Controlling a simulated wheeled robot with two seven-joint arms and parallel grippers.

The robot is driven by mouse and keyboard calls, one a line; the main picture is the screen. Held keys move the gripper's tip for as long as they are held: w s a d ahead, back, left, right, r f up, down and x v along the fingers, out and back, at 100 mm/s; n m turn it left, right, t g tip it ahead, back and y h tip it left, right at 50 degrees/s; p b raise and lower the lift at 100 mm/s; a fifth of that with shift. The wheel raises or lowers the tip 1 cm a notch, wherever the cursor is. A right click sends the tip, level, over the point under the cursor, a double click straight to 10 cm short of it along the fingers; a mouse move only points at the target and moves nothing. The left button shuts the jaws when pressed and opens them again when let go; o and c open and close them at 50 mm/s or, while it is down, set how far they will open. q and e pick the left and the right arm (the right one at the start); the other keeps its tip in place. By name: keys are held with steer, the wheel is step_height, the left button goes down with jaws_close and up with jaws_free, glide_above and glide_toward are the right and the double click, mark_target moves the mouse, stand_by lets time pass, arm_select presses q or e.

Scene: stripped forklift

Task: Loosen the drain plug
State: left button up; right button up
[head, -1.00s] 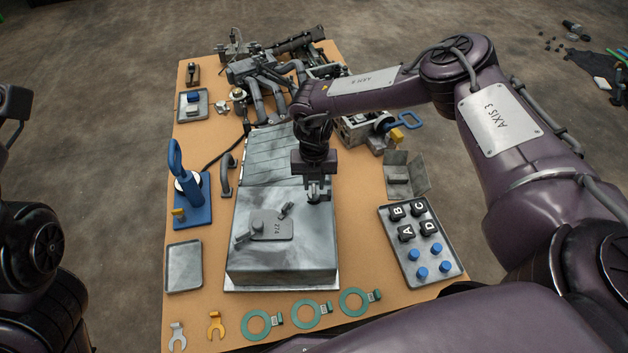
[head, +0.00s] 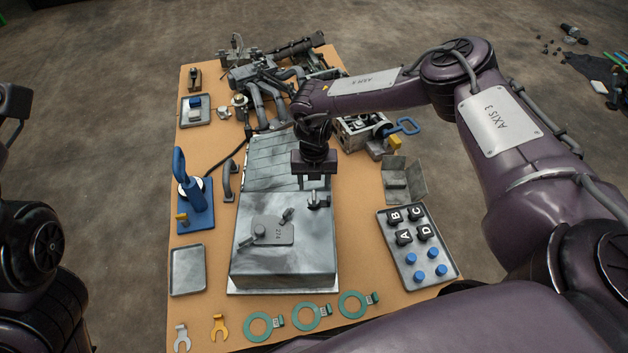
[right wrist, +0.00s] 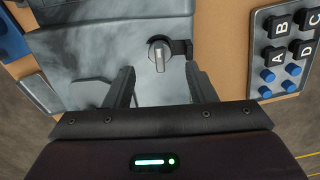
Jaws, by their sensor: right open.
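In the head view I cannot clearly separate the plug from the fingertips. My left gripper is out of view.
A plate marked 274 (head: 282,232) with levers lies left of my right gripper. A tray with lettered black blocks and blue caps (head: 386,222) stands to the right. A blue press (head: 199,219), an empty tray (head: 187,287) and green rings (head: 258,337) lie around the tank.

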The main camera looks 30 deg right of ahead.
mark_target(314, 194)
step_height(314, 194, up, 8)
steer(key=p, duration=0.3)
steer(key=shift+f, duration=0.15)
stand_by(0.4)
